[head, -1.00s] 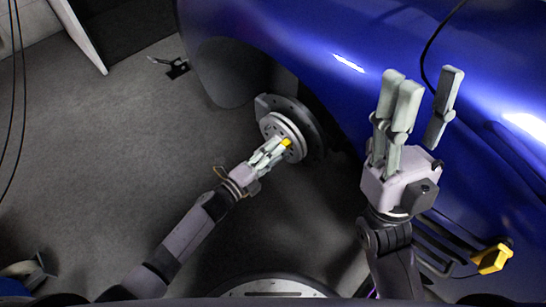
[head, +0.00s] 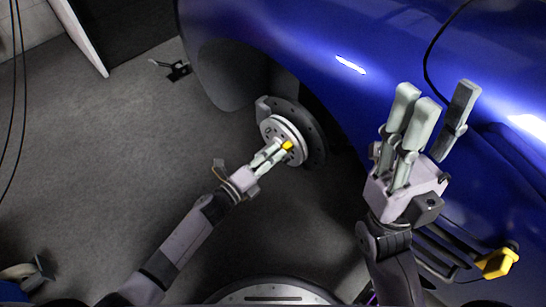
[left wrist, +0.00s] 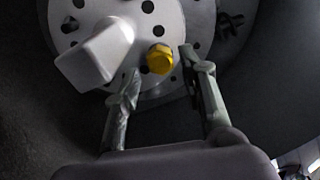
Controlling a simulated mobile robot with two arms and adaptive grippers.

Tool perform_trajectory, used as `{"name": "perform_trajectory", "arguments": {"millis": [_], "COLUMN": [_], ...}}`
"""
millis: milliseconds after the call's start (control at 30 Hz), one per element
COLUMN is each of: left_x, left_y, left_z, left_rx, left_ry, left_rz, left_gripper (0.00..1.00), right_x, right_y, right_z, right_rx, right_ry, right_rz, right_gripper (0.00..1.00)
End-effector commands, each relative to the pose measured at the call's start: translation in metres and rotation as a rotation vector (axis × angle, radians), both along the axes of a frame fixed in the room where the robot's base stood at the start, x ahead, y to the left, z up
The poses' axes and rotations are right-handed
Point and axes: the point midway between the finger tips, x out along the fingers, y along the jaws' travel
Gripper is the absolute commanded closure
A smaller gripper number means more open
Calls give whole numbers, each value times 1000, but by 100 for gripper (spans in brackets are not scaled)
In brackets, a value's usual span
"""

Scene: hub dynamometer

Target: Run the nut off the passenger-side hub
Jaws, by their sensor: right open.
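The yellow hex nut (head: 287,146) sits on the face of the silver hub (head: 272,128), below the blue car's fender. My left gripper (head: 272,154) points at the hub, with its fingertips close to the nut. In the left wrist view, the nut (left wrist: 160,58) shows between the spread fingers of my left gripper (left wrist: 150,68). A dark gap shows between the nut and the right finger. Contact with the other fingers cannot be told. My right gripper (head: 432,100) is open and empty, fingers up, in front of the fender.
The blue car body (head: 310,45) fills the upper right, close behind my right gripper. A dark brake disc (head: 312,135) sits behind the hub. A yellow-ended object (head: 497,263) is at lower right. The grey floor (head: 110,160) at left is mostly clear.

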Motion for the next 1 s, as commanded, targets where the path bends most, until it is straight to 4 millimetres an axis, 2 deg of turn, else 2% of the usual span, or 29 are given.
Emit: {"name": "perform_trajectory", "arguments": {"millis": [600, 867, 1000], "left_x": [22, 24, 24], "left_y": [-22, -24, -24], "left_z": [-1, 0, 0], "left_rx": [0, 0, -1], "left_ry": [0, 0, 1], "left_rz": [-1, -1, 0], "left_gripper": [62, 62, 69], "right_x": [0, 0, 0], "right_y": [0, 0, 0], "right_z": [-12, -12, -12], "right_rx": [0, 0, 0], "right_ry": [1, 1, 1], "right_rz": [0, 0, 0], "right_gripper": [60, 60, 60]}}
